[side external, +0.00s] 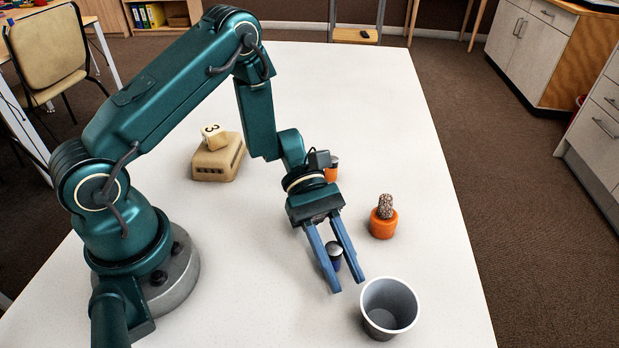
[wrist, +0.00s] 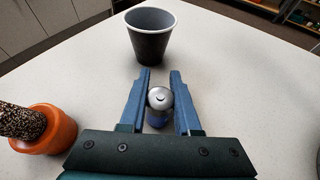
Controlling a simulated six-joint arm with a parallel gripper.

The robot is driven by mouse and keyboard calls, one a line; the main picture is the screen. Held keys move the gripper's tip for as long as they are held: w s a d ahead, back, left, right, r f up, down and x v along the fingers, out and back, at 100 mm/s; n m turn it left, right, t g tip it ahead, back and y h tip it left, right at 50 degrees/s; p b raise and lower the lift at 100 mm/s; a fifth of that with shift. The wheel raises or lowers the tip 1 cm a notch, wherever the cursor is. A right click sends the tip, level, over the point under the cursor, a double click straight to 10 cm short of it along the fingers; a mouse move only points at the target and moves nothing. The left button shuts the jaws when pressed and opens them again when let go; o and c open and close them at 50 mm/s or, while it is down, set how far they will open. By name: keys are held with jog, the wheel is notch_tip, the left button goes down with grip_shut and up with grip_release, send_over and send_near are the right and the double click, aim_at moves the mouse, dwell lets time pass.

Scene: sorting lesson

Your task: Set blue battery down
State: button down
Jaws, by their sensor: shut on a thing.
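The blue battery (side external: 335,262) stands upright between the two blue fingers of my gripper (side external: 348,286), partly hidden by them in the side view. In the wrist view, its silver top (wrist: 160,98) faces the camera, and its blue body shows below. My gripper (wrist: 160,76) is shut on it, with the fingertips reaching past the battery towards the cup. I cannot tell whether its base touches the white table (side external: 270,300) or is slightly above it.
A grey cup (side external: 389,308) stands open just beyond my fingertips. A cactus in an orange pot (side external: 383,222) stands to the right. An orange battery (side external: 331,174) is partly hidden behind my wrist.

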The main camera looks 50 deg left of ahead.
jog(key=c, duration=0.6)
grip_release()
jog(key=shift+f, duration=0.1)
